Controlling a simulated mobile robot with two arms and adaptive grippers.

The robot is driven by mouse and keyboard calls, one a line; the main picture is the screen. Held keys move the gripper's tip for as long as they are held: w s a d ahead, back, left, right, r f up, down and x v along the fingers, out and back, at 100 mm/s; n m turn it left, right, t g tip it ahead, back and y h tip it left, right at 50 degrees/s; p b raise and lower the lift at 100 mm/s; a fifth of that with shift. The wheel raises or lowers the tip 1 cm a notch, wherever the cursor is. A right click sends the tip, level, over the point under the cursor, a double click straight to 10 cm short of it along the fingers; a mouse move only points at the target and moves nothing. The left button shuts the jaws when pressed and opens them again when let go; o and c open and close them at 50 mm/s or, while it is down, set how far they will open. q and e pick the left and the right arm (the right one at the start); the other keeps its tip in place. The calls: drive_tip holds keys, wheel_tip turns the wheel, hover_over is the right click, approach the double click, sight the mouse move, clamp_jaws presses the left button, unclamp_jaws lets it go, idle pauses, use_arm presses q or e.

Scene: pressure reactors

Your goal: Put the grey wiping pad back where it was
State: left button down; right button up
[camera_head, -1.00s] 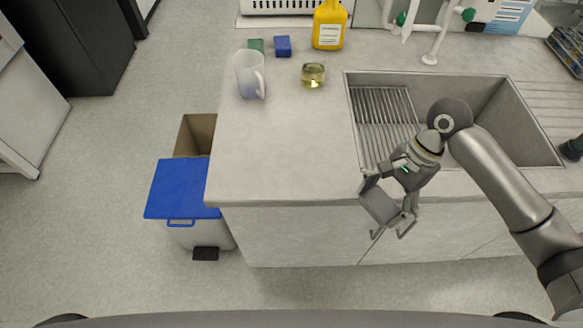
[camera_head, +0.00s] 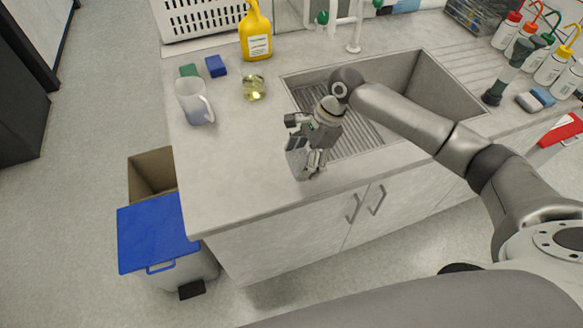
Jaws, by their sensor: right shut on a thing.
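My right gripper (camera_head: 305,162) is over the front edge of the counter, in front of the sink. It is shut on the grey wiping pad (camera_head: 296,157), a flat grey block that shows beside the fingers, partly hidden by them. My left gripper is out of view.
The sink (camera_head: 440,85) lies behind the gripper. A glass mug (camera_head: 194,101), a small beaker of yellow liquid (camera_head: 254,88), green (camera_head: 188,70) and blue (camera_head: 215,66) sponges and a yellow bottle (camera_head: 256,35) stand left. A pale pad (camera_head: 529,103) and wash bottles are at right. The front-left counter is clear.

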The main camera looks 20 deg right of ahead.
sight(298, 158)
drive_tip(key=shift+w+a+f, duration=0.25)
drive_tip(key=shift+a+f, duration=0.15)
drive_tip(key=shift+f, duration=0.2)
drive_tip(key=shift+w+a+f, duration=0.2)
drive_tip(key=shift+a+f, duration=0.2)
drive_tip(key=shift+f, duration=0.2)
drive_tip(key=x, duration=0.1)
drive_tip(key=p+x, duration=0.1)
drive_tip(key=x, duration=0.1)
drive_tip(key=shift+w+d+f, duration=0.15)
drive_tip(key=shift+w+d, duration=0.05)
drive_tip(key=shift+d, duration=0.05)
drive_tip(key=shift+f, duration=0.45)
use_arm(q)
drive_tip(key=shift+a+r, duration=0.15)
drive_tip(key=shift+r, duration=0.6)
use_arm(e)
drive_tip(key=o, duration=1)
drive_tip(key=shift+f, duration=0.1)
